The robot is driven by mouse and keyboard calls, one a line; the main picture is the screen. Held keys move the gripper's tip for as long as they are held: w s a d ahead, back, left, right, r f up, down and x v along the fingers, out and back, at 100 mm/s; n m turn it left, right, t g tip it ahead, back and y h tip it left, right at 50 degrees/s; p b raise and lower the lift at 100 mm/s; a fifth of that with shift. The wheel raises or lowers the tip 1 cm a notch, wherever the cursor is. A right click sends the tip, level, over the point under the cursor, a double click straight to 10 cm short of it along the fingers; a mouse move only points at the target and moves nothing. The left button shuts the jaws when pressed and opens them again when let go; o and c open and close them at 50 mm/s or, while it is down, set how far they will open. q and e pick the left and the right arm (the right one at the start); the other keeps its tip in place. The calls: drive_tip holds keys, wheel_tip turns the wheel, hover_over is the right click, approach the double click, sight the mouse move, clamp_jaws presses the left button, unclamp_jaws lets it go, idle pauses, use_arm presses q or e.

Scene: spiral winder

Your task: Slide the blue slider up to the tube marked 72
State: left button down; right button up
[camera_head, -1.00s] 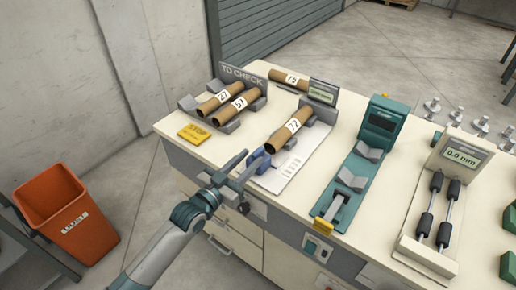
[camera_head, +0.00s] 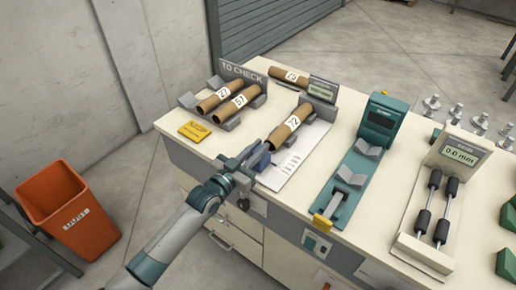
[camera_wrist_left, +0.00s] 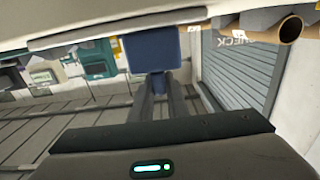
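The blue slider (camera_head: 261,160) is at the near end of the white marked plate (camera_head: 283,165), just below the near end of the tube marked 72 (camera_head: 291,127). That brown tube lies slanted in grey cradles on the plate. Any gap between slider and tube is too small to tell. My left gripper (camera_head: 252,155) is at the slider, its fingers close together. In the left wrist view the slider (camera_wrist_left: 152,50) stands at the fingertips, with its narrow lower part between them. My right gripper is not in view.
Tubes 27 (camera_head: 216,98) and 57 (camera_head: 236,104) lie on a rack at the left, with a yellow stop tag (camera_head: 195,131) before it. Another tube (camera_head: 288,76) lies behind. A teal device (camera_head: 381,122) stands right of the plate. An orange bin (camera_head: 78,215) is on the floor.

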use_arm(q)
drive_tip(key=b+x, duration=0.2)
drive_tip(key=x, duration=0.2)
drive_tip(key=shift+w+f, duration=0.1)
drive_tip(key=shift+w+d, duration=0.15)
drive_tip(key=shift+w, duration=0.1)
drive_tip(key=shift+s, duration=0.1)
drive_tip(key=c, duration=1.7)
unclamp_jaws()
drive_tip(key=shift+s, duration=0.1)
